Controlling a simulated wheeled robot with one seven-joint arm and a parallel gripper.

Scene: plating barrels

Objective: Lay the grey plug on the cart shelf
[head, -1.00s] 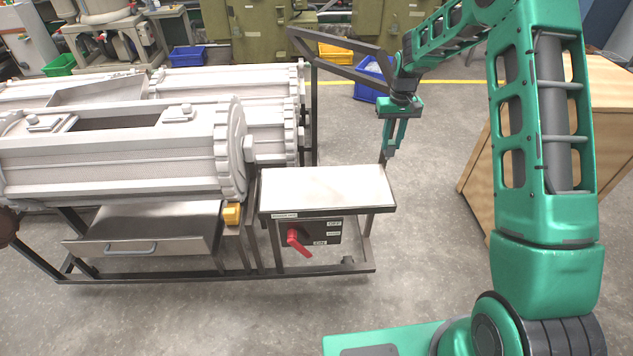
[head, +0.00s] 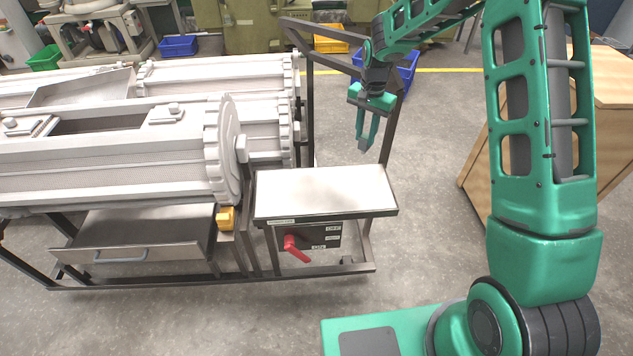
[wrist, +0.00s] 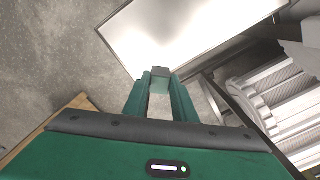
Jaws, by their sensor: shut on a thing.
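My gripper (head: 366,146) is above and behind the far right part of the cart shelf in the head view. It points down and is shut on the grey plug (head: 364,143), a small dark grey piece between the fingertips. In the wrist view the plug (wrist: 160,78) shows as a grey block at the tips of my gripper (wrist: 160,82). The cart shelf (head: 322,190) is a flat, pale metal plate with a dark rim. It is bare. The shelf (wrist: 190,30) also fills the top of the wrist view, beyond the fingertips.
White ribbed barrels (head: 110,155) lie on the cart left of the shelf. A dark frame bar (head: 325,45) rises behind the shelf. A red switch handle (head: 296,248) and a yellow block (head: 226,218) sit lower. A wooden cabinet (head: 535,140) stands right.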

